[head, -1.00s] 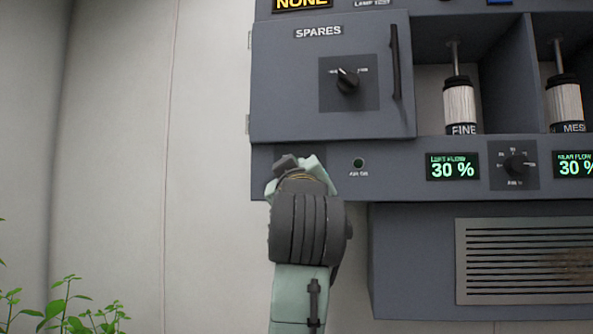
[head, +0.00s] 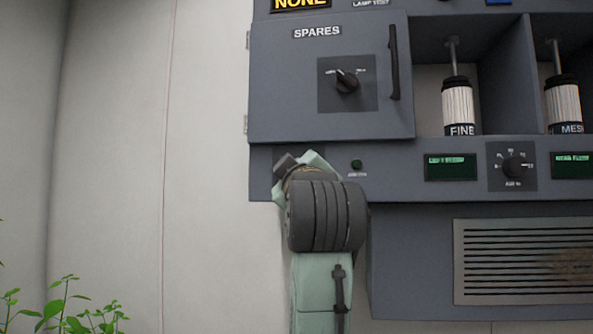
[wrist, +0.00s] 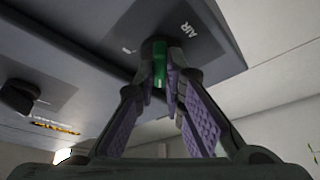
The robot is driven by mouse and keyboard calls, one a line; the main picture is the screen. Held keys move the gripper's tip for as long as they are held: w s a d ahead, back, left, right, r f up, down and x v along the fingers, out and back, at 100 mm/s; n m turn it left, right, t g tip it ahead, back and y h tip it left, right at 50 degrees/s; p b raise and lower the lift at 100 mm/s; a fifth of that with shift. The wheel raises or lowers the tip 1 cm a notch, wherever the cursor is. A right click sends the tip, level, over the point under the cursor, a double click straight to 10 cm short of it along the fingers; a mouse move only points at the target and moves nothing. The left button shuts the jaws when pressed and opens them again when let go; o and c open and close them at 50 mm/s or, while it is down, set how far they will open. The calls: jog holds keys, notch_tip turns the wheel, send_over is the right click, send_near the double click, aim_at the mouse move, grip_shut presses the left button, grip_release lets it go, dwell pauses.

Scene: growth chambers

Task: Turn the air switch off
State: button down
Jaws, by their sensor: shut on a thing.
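The air switch (wrist: 160,62) is a dark knob with a green part, under the AIR label on a dark plate in the wrist view. My gripper (wrist: 162,80) has its purple-padded fingers closed on it from both sides. In the head view my gripper (head: 304,166) is at the lower left of the grey panel and hides the switch. The small air lamp (head: 356,164) just right of it looks dark. The left flow display (head: 451,166) and the right flow display (head: 573,165) show no large percentage figures.
The SPARES door (head: 290,105) with its knob (head: 346,82) and dark handle (head: 394,62) is just above my gripper. A flow knob (head: 514,167) is further right. A vent grille (head: 525,262) is below. Bare wall lies left; green plants (head: 75,310) stand lower left.

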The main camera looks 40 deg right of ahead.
jog(key=c, duration=1.7)
grip_release()
jog(key=shift+s, duration=0.1)
jog(key=v, duration=1.1)
jog(key=shift+s+a+f, duration=0.2)
jog(key=shift+s+a, duration=0.05)
jog(key=shift+s, duration=0.05)
